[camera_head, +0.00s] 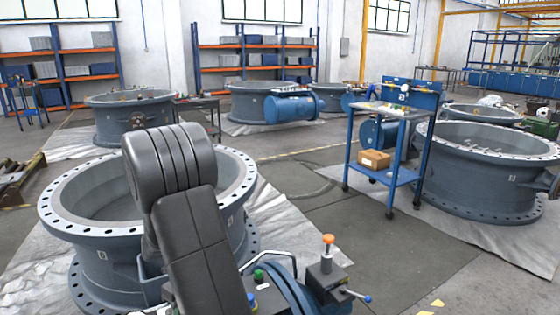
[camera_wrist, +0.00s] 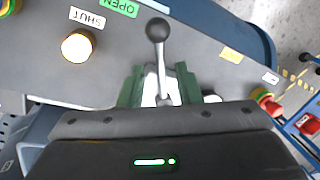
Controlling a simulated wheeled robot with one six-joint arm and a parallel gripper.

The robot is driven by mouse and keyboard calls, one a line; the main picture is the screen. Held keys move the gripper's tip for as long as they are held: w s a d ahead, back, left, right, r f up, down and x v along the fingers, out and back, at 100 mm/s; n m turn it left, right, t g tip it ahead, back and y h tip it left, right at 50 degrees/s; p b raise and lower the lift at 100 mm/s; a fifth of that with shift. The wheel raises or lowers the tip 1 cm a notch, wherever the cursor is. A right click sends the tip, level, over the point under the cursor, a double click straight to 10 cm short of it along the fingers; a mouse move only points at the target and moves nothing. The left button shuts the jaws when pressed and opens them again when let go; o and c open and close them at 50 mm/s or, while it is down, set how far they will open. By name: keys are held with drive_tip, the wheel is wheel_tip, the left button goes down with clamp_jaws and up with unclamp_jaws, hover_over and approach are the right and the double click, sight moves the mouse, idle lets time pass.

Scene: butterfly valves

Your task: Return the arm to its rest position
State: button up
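In the wrist view my gripper (camera_wrist: 160,85) points down over a grey control panel (camera_wrist: 215,40). Its two green fingers stand apart, one on each side of a lever (camera_wrist: 160,55) with a dark ball knob. Gaps show beside the lever, though its lower end is hidden by the gripper body. A green OPEN label (camera_wrist: 119,6) and a white SHUT label (camera_wrist: 87,17) lie to the left, with a lit round button (camera_wrist: 78,47) below them. In the head view my dark arm covers the lower middle, and the gripper is hidden.
A red knob (camera_wrist: 268,103) is right of the gripper. In the head view, a large flanged valve ring (camera_head: 100,240) stands behind my arm, another ring (camera_head: 485,170) at right.

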wheel_tip(320, 180, up, 12)
drive_tip(key=w+d+p, duration=0.1)
drive_tip(key=w+p, duration=0.1)
drive_tip(key=p, duration=0.1)
drive_tip(key=f+b, duration=0.1)
drive_tip(key=f, duration=0.3)
drive_tip(key=s+f+b, duration=0.1)
drive_tip(key=f, duration=0.4)
drive_tip(key=s+a+f+b, duration=0.1)
drive_tip(key=f, duration=0.4)
drive_tip(key=shift+s+b, duration=0.2)
drive_tip(key=shift+b, duration=0.2)
drive_tip(key=shift+s+a+r+m, duration=0.1)
drive_tip(key=shift+a+r+m, duration=0.1)
drive_tip(key=shift+r+m, duration=0.1)
drive_tip(key=shift+s+a+m, duration=0.15)
drive_tip(key=shift+s+m, duration=0.15)
drive_tip(key=shift+m, duration=0.3)
drive_tip(key=shift+r, duration=0.15)
